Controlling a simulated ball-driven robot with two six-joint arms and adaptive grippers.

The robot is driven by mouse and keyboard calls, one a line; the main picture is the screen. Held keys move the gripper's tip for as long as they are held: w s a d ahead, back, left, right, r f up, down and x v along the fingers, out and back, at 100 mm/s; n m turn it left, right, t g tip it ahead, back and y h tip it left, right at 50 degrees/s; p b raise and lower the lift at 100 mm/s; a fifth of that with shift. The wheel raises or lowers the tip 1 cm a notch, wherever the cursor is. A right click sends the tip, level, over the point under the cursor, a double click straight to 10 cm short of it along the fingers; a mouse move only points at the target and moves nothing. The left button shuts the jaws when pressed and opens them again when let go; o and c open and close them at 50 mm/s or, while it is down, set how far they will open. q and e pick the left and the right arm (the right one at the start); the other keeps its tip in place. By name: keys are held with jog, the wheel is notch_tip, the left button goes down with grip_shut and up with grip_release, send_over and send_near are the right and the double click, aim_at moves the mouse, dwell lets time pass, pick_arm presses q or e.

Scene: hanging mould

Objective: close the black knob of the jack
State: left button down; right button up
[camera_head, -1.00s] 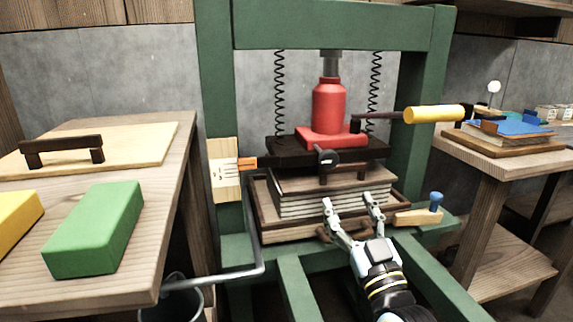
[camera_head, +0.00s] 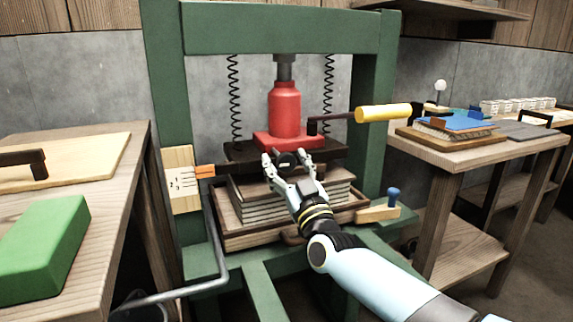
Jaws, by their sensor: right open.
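The red jack (camera_head: 285,112) stands on the dark pressing plate inside the green press frame (camera_head: 163,85). Its black knob (camera_head: 287,160) is at the front of its base. My right gripper (camera_head: 284,155) is open, with its fingertips on either side of the knob; whether they touch it I cannot tell. The fingers partly hide the knob. A lever with a yellow handle (camera_head: 383,112) points right from the jack. My left gripper is not in view.
A book stack (camera_head: 245,196) lies in a wooden tray below the plate. A green block (camera_head: 45,250) sits on the left table. A blue-knobbed wooden handle (camera_head: 378,213) is at the right of the press. The right table (camera_head: 465,160) holds books.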

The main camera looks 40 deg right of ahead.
jog(key=c, duration=1.2)
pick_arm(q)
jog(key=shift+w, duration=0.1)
